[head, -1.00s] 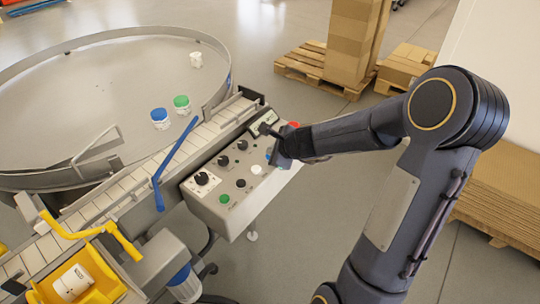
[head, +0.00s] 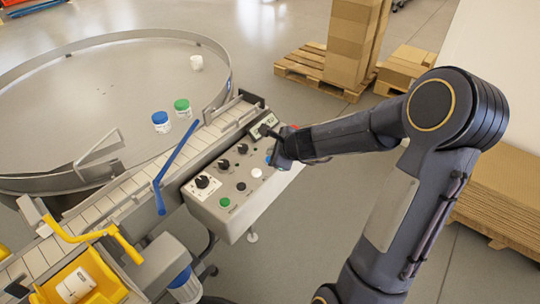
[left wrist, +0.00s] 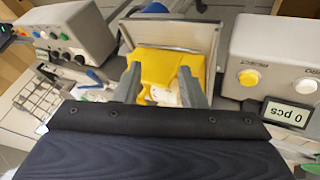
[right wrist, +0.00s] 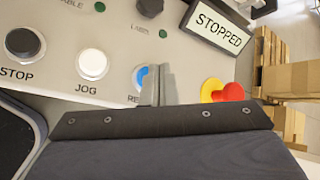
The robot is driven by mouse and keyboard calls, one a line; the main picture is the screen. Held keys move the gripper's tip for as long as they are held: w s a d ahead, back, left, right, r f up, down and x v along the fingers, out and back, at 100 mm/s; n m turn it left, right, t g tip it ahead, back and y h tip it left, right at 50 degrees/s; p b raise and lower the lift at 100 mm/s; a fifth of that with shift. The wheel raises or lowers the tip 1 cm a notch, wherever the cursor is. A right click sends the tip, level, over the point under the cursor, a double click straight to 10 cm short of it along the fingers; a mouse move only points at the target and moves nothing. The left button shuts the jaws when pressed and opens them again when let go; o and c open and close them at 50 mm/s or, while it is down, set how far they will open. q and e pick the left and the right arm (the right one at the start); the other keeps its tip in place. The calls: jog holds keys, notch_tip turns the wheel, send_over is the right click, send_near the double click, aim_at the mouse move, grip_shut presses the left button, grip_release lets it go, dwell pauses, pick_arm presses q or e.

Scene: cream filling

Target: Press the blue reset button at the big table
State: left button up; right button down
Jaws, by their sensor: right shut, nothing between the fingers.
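The blue reset button (right wrist: 142,77) is on the grey control panel (head: 222,205), to the right of the white JOG button (right wrist: 92,64) in the right wrist view. My right gripper (right wrist: 158,84) is shut and empty. Its fingers are right beside the blue button and cover part of it and its label; I cannot tell if they touch it. In the head view the right gripper (head: 276,147) is over the panel's right part. My left gripper (left wrist: 160,88) is open in the left wrist view, with a yellow holder (left wrist: 158,68) beyond its fingers.
A red emergency knob (right wrist: 230,92) is just right of the right fingers. The panel's display (right wrist: 217,27) reads STOPPED. The big round table (head: 90,100) carries a few small tubs. A conveyor with a blue lever (head: 175,150) runs beside the panel.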

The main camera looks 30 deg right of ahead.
jog(key=shift+r, duration=0.25)
notch_tip(320, 180, up, 5)
jog(key=p, duration=0.5)
jog(key=shift+f, duration=0.1)
dwell(0.6)
